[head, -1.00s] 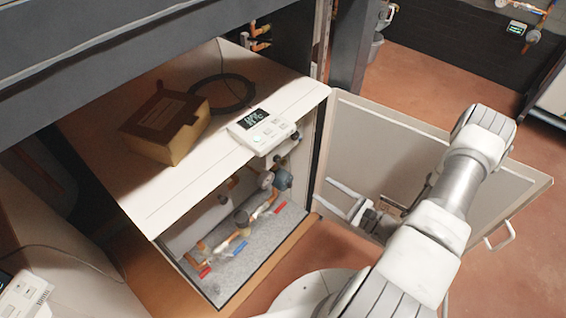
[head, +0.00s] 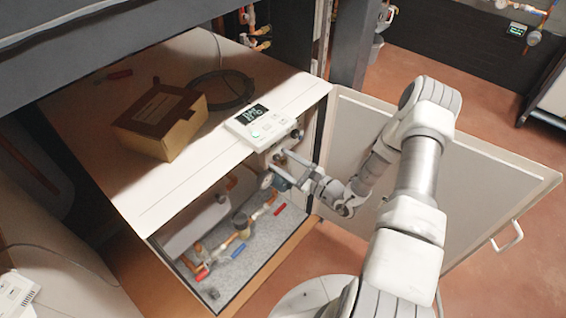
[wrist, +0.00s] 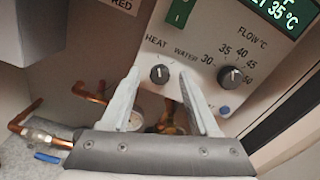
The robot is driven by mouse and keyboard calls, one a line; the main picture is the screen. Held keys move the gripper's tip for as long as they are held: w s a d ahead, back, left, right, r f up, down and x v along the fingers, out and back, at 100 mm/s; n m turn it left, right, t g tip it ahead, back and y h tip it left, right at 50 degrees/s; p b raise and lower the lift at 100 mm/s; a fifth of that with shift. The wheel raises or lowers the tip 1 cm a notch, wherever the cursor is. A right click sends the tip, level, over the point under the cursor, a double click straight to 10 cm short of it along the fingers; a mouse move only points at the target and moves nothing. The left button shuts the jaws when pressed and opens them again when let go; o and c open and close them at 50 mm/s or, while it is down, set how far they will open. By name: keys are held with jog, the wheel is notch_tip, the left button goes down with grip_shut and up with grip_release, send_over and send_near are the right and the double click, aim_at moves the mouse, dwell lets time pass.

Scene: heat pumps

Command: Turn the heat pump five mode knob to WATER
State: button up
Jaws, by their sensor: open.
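The mode knob (wrist: 159,74) is a small dark round knob with a pale mark, on a white panel (wrist: 205,28) in the wrist view. HEAT is printed to its upper left and WATER to its upper right. Its mark looks roughly upright; its exact setting is hard to tell. My gripper (wrist: 160,77) is open, one finger on each side of the knob in the picture; contact is not clear. In the head view my gripper (head: 279,160) reaches into the open front of the heat pump cabinet (head: 165,185). The knob cannot be made out there.
A second knob (wrist: 231,77) for flow temperature sits right of the mode knob. Copper pipes and valves (head: 240,222) lie below. A controller (head: 262,127) and cardboard box (head: 160,120) sit on the cabinet top. The open door (head: 480,190) stands to the right.

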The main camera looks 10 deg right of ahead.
jog(key=shift+c, duration=0.2)
grip_shut()
jog(key=shift+m, duration=0.4)
jog(key=m+p, duration=0.3)
jog(key=m, duration=0.2)
jog(key=shift+m, duration=0.3)
jog(key=m+p, duration=0.2)
jog(key=m, duration=0.3)
jog(key=shift+f+m, duration=0.1)
jog(key=shift+m, duration=0.3)
jog(key=shift+o, duration=0.2)
grip_release()
